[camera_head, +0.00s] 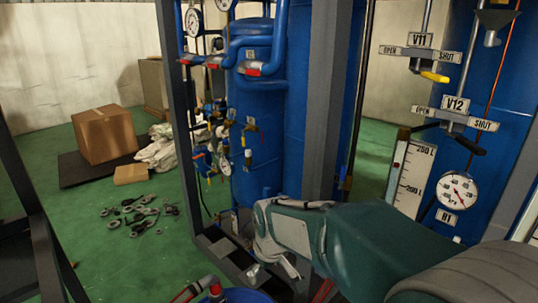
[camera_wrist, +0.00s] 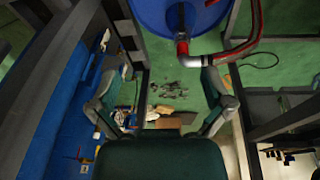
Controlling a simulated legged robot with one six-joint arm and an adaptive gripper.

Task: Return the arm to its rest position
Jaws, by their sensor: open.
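My arm, green with a grey rear part, reaches in from the lower right of the head view. My gripper (camera_head: 270,243) is at its left end, in front of the lower part of the blue frame and tank. In the wrist view my gripper (camera_wrist: 165,85) has its two fingers spread wide on either side, open, with nothing between them but the distant floor. In the head view the fingertips are partly hidden by the gripper body.
A blue column (camera_head: 261,110) with pipes stands behind dark posts. Valves V11 (camera_head: 420,52) and V12 (camera_head: 452,110) and a round gauge (camera_head: 457,190) are at right. A blue drum (camera_wrist: 180,14) with a red-ended pipe is close by. Cardboard box (camera_head: 104,135) and scattered parts lie on the green floor.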

